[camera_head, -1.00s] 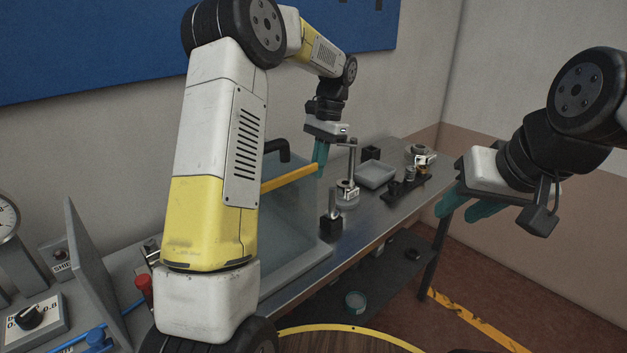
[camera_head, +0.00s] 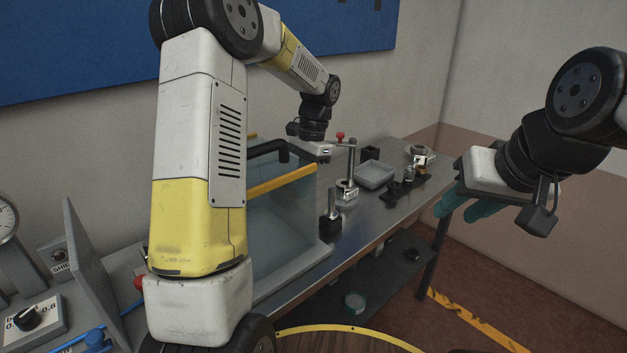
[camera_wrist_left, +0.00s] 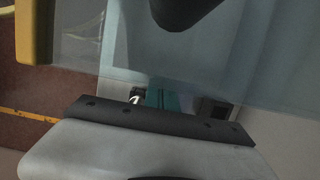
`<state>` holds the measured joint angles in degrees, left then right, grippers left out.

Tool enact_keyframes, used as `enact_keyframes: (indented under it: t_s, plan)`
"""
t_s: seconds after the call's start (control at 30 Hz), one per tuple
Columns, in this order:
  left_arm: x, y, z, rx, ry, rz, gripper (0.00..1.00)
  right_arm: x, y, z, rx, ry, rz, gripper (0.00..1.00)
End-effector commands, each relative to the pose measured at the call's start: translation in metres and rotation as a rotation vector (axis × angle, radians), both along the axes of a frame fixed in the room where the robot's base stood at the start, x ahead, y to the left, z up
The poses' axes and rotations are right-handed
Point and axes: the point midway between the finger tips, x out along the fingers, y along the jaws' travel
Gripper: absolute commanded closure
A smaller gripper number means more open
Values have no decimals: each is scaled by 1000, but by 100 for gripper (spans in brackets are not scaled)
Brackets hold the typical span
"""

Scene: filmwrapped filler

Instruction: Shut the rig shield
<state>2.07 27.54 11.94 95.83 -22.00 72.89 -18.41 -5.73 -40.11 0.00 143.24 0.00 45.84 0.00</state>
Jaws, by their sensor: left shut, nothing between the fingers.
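The rig shield (camera_head: 282,215) is a clear pane box with a yellow top edge (camera_head: 280,181) and a black bar handle (camera_head: 268,148). It stands on the bench, partly hidden by my left arm. I cannot tell how far it is open. My right gripper (camera_head: 466,207) is open and empty, off the bench's right side.
Right of the shield stand a metal post (camera_head: 351,165), a black block with a pin (camera_head: 331,220), a grey tray (camera_head: 375,175) and small fixtures (camera_head: 405,184). A dial box (camera_head: 32,318) and upright grey panel (camera_head: 88,265) are at left.

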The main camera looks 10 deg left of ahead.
Motion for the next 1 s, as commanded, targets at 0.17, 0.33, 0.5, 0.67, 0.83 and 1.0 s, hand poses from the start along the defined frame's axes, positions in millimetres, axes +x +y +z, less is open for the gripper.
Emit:
enact_keyframes:
  t_s: [0.17, 0.33, 0.5, 0.67, 0.83, 1.0]
  plan:
    - [-18, 15, 1, 2, 1, 4, 100, 0, 0, 0, 0, 0, 0, 64]
    - [-52, 41, 1, 3, 0, 5, 100, 0, 0, 0, 0, 0, 0, 64]
    - [-95, 74, 1, 2, 1, 7, 100, 0, 0, 0, 0, 0, 0, 64]
    - [-131, 102, 1, 1, -1, 6, 100, 0, 0, 0, 0, 0, 0, 64]
    - [-162, 125, 0, 1, 1, 5, 100, 0, 0, 0, 0, 0, 0, 64]
    - [-180, 141, 0, 1, 0, 3, 100, 0, 0, 0, 0, 0, 0, 64]
